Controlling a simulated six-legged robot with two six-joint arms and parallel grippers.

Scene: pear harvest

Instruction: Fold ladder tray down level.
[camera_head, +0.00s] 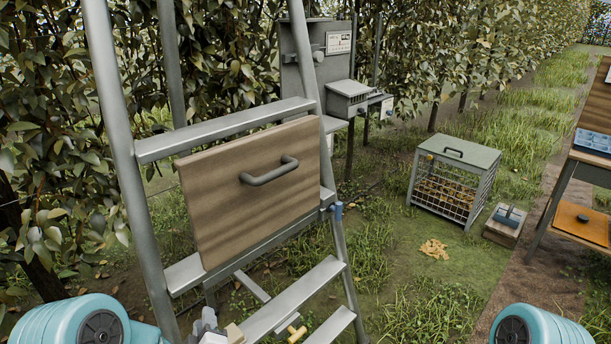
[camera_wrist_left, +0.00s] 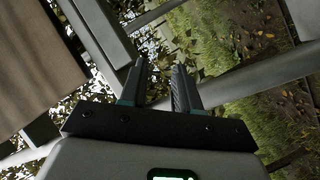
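The ladder (camera_head: 128,130) stands at the left in the head view. Its brown wooden tray (camera_head: 225,210) hangs upright, nearly vertical, between the ladder's rails. A dark bar handle (camera_head: 268,172) is fixed to the tray's face. A blue part (camera_head: 337,210) sits on the right rail by the tray's lower right. My left gripper (camera_head: 209,322) is low at the bottom edge, below the tray and clear of the handle. In the left wrist view its two fingers (camera_wrist_left: 158,68) are apart with nothing between them, and the tray's brown panel (camera_wrist_left: 40,55) is at the upper left. My right gripper is out of view.
Ladder steps (camera_head: 297,298) lie below the tray, with a yellow piece (camera_head: 297,333) at the bottom. A grey cabinet (camera_head: 318,60) stands behind. Open grass lies right of the ladder.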

